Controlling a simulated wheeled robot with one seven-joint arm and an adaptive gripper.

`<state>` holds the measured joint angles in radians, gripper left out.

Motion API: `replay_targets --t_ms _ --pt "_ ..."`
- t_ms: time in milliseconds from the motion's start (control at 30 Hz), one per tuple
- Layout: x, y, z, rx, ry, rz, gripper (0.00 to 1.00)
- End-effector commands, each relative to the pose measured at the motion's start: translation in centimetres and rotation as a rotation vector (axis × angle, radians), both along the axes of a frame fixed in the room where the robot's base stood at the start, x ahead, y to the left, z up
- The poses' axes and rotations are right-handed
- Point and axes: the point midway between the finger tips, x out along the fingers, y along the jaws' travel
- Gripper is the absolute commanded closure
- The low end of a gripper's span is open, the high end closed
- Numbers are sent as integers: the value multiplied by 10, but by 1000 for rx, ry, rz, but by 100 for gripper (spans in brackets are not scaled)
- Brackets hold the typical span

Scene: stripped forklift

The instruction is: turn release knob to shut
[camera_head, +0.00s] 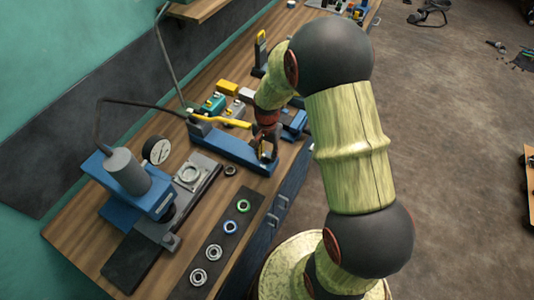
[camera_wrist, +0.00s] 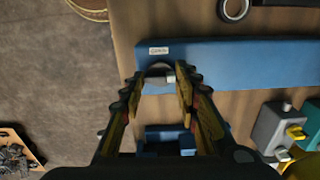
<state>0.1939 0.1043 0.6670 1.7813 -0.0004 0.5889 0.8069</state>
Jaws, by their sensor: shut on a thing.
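The release knob (camera_wrist: 160,72) is a small grey, rounded piece at the end of a long blue pump body (camera_wrist: 250,62), just below a white label. In the head view the blue pump body (camera_head: 228,150) lies along the bench with a yellow lever (camera_head: 222,121) beside it. My gripper (camera_wrist: 164,78) has its two fingers on either side of the knob and is shut on it. In the head view my gripper (camera_head: 265,148) reaches down at the pump's near end, where its fingers hide the knob. The knob's turn angle cannot be told.
A blue press with a grey cylinder (camera_head: 128,172) and a round gauge (camera_head: 156,151) stands on the left. Several rings lie on a dark mat (camera_head: 222,244) in front. Small valve blocks (camera_head: 214,104) sit behind the pump. Open floor (camera_head: 450,150) lies to the right.

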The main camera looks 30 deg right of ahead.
Motion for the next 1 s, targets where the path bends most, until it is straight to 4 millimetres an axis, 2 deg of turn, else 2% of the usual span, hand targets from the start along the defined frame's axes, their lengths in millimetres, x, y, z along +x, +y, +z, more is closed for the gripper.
replay_targets --t_ms 33,67,367,767,867,1000 --pt "1 0 0 0 -2 -1 94" --pt "1 0 1 0 -2 -1 67" --pt "0 0 0 1 -1 0 50" --pt "1 0 6 0 -1 0 50" --pt "1 0 19 0 -4 0 50" --pt "2 0 47 0 -5 0 50"
